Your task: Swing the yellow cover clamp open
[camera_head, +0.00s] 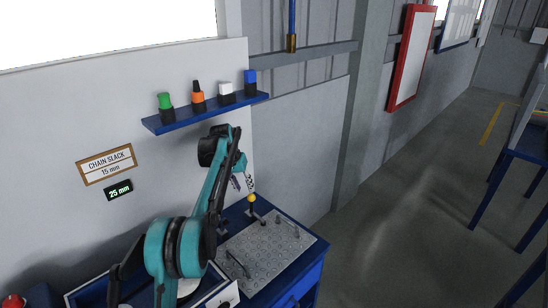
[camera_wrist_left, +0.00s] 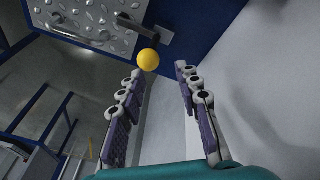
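The yellow cover clamp knob (camera_head: 252,198) stands on a dark lever at the back left of a grey studded metal cover plate (camera_head: 262,262). In the left wrist view the yellow ball (camera_wrist_left: 148,60) is at or just beyond the fingertips, nearer the left-hand finger. Whether a finger touches it, I cannot tell. My left gripper (camera_head: 243,183) is just above the knob in the head view. In the left wrist view its two fingers (camera_wrist_left: 158,73) are apart, with nothing clearly held between them. My right gripper is in neither view.
A blue shelf (camera_head: 205,112) on the wall behind holds green, orange, white and blue items.

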